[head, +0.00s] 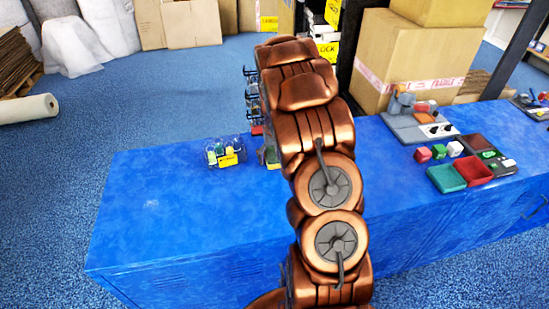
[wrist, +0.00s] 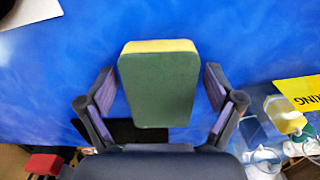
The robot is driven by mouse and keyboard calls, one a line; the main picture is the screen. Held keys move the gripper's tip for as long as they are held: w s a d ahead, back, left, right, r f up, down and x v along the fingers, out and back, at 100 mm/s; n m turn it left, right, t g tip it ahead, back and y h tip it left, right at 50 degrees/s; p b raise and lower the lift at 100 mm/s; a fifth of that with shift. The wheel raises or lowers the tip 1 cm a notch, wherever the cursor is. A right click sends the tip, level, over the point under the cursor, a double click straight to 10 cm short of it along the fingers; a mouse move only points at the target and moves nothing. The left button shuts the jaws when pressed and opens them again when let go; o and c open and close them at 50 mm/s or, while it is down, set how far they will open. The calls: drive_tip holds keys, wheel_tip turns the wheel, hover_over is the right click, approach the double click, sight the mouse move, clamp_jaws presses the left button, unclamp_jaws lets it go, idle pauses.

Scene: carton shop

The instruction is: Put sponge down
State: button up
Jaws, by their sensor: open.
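The sponge (wrist: 158,92), green with a yellow layer along its far edge, sits between the fingers of my gripper (wrist: 158,80) in the wrist view. The fingers stand apart on both sides of it, with blue gaps showing, and do not appear to touch it. The blue worktop lies around the sponge; I cannot tell exactly how it rests.
A clear bin (head: 224,153) with a yellow label and bottles stands left of the arm on the blue worktop (head: 160,200). Coloured trays (head: 446,178), small cubes and a grey fixture (head: 410,130) are at right. Large cartons (head: 415,65) stand behind. The worktop's left part is clear.

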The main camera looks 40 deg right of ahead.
sight(275, 155)
wheel_tip(275, 155, up, 12)
drive_tip(key=b, duration=0.1)
drive_tip(key=shift+r, duration=0.2)
